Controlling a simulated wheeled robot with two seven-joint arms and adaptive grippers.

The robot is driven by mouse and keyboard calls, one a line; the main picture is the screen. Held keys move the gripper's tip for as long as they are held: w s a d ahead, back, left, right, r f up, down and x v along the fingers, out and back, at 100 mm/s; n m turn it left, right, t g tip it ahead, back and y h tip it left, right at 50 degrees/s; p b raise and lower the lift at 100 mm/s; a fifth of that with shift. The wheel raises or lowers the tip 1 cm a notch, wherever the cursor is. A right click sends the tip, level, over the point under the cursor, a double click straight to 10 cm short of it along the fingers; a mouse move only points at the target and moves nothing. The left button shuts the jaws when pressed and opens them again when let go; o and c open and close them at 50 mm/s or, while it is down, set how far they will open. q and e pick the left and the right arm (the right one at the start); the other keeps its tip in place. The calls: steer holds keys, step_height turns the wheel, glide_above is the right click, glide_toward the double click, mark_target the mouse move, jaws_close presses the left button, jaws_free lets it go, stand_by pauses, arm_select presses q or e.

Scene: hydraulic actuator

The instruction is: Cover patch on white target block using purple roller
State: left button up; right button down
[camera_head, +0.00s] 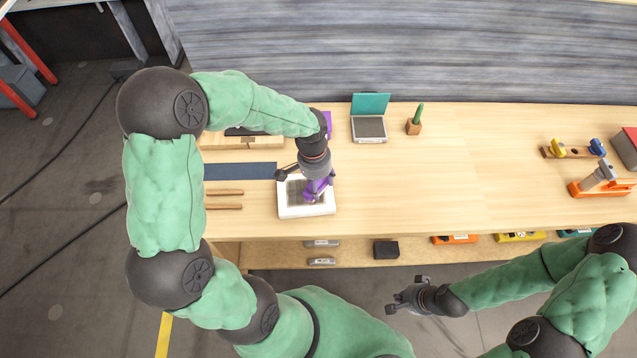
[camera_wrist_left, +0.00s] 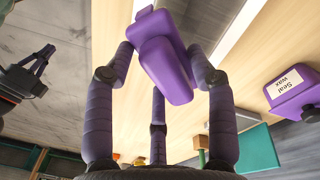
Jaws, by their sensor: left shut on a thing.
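The white target block (camera_head: 306,212) lies near the front edge of the table, with a dark grey patch (camera_head: 293,194) on its top. My left gripper (camera_head: 317,178) is over the block's right part, shut on the purple roller (camera_head: 319,190). In the left wrist view the purple roller (camera_wrist_left: 167,65) sits between the fingers. Whether the roller touches the patch cannot be told, and gripper and roller hide part of the patch. My right gripper (camera_head: 407,298) is empty, fingers spread, in front of the table.
A purple box labelled "Seal wax" (camera_wrist_left: 293,95) stands behind my left gripper. A teal-lidded case (camera_head: 369,130) and a small wooden pot (camera_head: 413,128) are farther right. Wooden sticks (camera_head: 224,207) and a dark blue strip (camera_head: 240,171) lie left. The table's middle right is clear.

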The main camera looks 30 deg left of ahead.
arm_select(q)
steer(key=shift+r+p, duration=1.7)
steer(key=shift+r, duration=0.75)
steer(key=shift+f, duration=0.1)
